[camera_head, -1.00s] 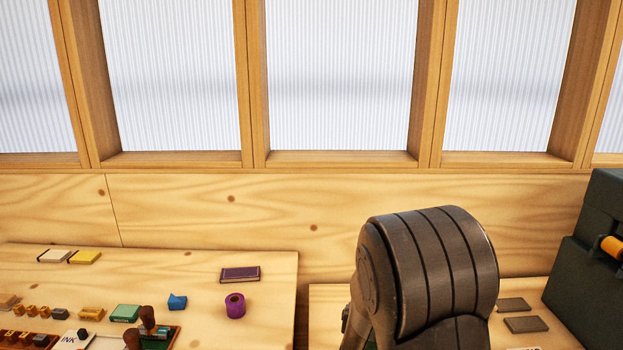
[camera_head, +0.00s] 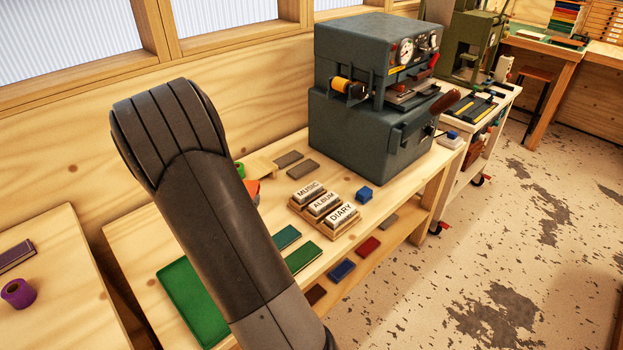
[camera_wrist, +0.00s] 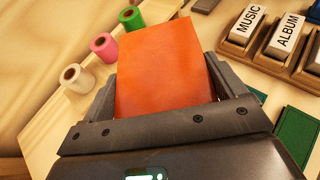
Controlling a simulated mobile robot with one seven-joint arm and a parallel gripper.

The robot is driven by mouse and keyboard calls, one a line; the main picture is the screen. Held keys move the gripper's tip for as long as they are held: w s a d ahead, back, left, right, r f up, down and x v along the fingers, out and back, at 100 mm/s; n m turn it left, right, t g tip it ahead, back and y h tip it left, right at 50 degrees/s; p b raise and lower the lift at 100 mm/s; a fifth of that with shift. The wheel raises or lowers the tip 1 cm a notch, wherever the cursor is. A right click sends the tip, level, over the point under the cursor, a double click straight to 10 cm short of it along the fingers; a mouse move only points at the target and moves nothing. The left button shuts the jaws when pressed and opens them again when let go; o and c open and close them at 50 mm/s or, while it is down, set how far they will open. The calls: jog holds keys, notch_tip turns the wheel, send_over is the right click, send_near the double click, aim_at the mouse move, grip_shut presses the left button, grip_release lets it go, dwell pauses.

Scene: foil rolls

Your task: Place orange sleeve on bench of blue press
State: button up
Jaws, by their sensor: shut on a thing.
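The orange sleeve (camera_wrist: 160,65) is a flat orange piece between the two fingers of my gripper (camera_wrist: 165,88) in the wrist view. My gripper is shut on it, above the bench. In the head view my arm hides most of the gripper; a small orange patch of the sleeve (camera_head: 254,190) shows beside the arm. The blue-grey press (camera_head: 365,135) stands at the back of the wooden bench (camera_head: 395,205), with a gauge and an orange foil roll on its front. The sleeve is left of the press and apart from it.
White, pink (camera_wrist: 104,46) and green rolls stand near the sleeve. A green press (camera_head: 468,45) is further back.

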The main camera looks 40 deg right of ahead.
jog(key=s+d+f+m+g+h, duration=0.1)
jog(key=s+d+m+g+h, duration=0.15)
jog(key=d, duration=0.45)
jog(key=s+d+f+m+g+h, duration=0.15)
jog(key=s+d, duration=0.25)
jog(key=d, duration=0.4)
jog(key=shift+y, duration=0.5)
jog(key=w+a+f, duration=0.2)
jog(key=w, duration=0.1)
jog(key=w+a+f, duration=0.2)
jog(key=w, duration=0.1)
jog(key=w+a+f, duration=0.3)
jog(key=shift+w, duration=0.25)
jog(key=shift+f, duration=2.05)
jog(key=shift+f, duration=0.15)
jog(key=o, duration=0.9)
jog(key=shift+c, duration=0.2)
